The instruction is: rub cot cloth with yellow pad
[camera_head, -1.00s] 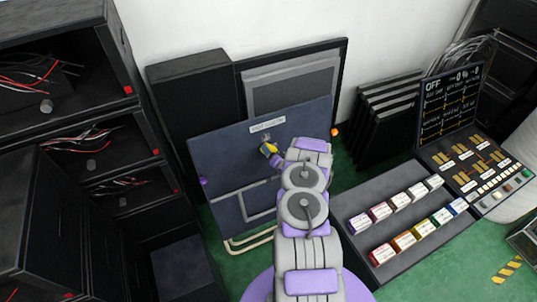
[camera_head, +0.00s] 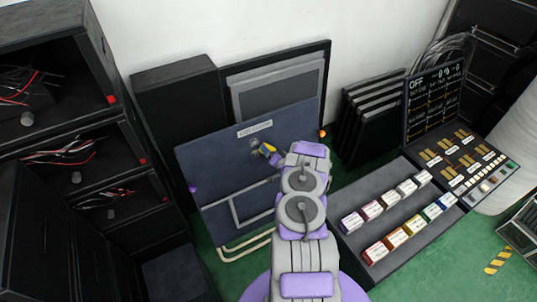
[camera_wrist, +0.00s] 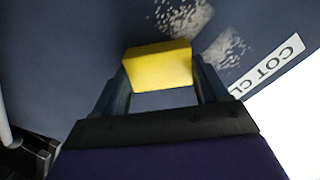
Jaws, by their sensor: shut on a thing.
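The cot cloth is a dark blue-grey panel (camera_head: 215,165) with a white label, tilted in front of the wall in the head view. In the wrist view the cloth (camera_wrist: 60,50) fills the background, with part of its "COT CL..." label at the right. Two speckled whitish patches (camera_wrist: 225,48) show on it near the pad. My gripper (camera_wrist: 160,80) is shut on the yellow pad (camera_wrist: 158,66), one finger on each side. In the head view the pad (camera_head: 268,148) is at the cloth's upper part, below the label. I cannot tell whether it touches the cloth.
A black shelf unit with wires (camera_head: 75,150) stands at the left. A sloped rack of coloured blocks (camera_head: 385,215) and a control panel reading OFF (camera_head: 435,100) stand at the right. Black boards (camera_head: 290,75) lean behind the cloth. Green floor (camera_head: 430,270) shows at the lower right.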

